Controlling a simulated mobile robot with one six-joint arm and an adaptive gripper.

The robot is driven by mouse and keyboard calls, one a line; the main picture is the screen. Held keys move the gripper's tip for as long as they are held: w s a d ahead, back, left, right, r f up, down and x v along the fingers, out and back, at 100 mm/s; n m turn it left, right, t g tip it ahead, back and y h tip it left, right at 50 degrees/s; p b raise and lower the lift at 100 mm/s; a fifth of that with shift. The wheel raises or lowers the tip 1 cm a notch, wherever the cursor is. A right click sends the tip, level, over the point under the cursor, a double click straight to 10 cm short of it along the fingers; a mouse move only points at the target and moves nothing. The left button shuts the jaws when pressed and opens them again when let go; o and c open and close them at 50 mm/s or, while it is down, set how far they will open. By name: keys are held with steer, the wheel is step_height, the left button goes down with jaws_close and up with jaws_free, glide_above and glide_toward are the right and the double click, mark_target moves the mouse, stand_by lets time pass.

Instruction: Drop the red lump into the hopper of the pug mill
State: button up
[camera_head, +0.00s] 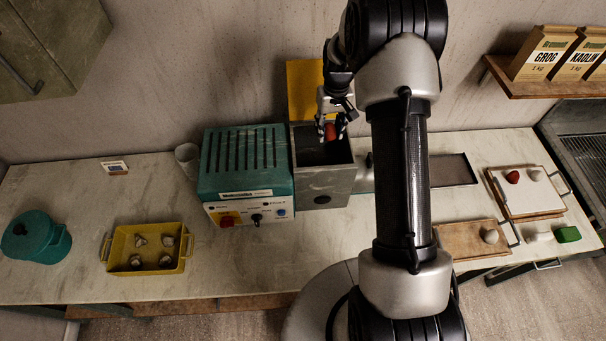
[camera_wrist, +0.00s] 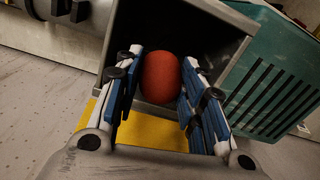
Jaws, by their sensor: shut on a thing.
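My gripper (camera_head: 331,126) is shut on a red lump (camera_head: 330,132). In the wrist view the rounded red lump (camera_wrist: 160,78) sits between the two blue-padded fingers of my gripper (camera_wrist: 159,85). The pug mill (camera_head: 247,165) is a teal box with dark slots and a control panel, joined to a grey metal hopper (camera_head: 325,181) with an open top. My gripper and the lump are over the hopper's dark opening. The hopper's rim also shows in the wrist view (camera_wrist: 215,12). A yellow panel (camera_head: 303,88) stands behind the hopper. How deep the lump is cannot be told.
A yellow tray (camera_head: 118,262) with several small lumps and a teal pot (camera_head: 35,237) are at left. A white board (camera_head: 530,201) with another red lump (camera_head: 512,177) and a wooden board (camera_head: 462,245) are at right. Bags (camera_head: 545,55) stand on a shelf.

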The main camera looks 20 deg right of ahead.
step_height(320, 180, down, 5)
steer(key=b, duration=0.2)
steer(key=shift+f+b, duration=0.15)
steer(key=shift+b, duration=0.2)
steer(key=o, duration=1.2)
steer(key=r, duration=1.2)
steer(key=shift+d, duration=0.25)
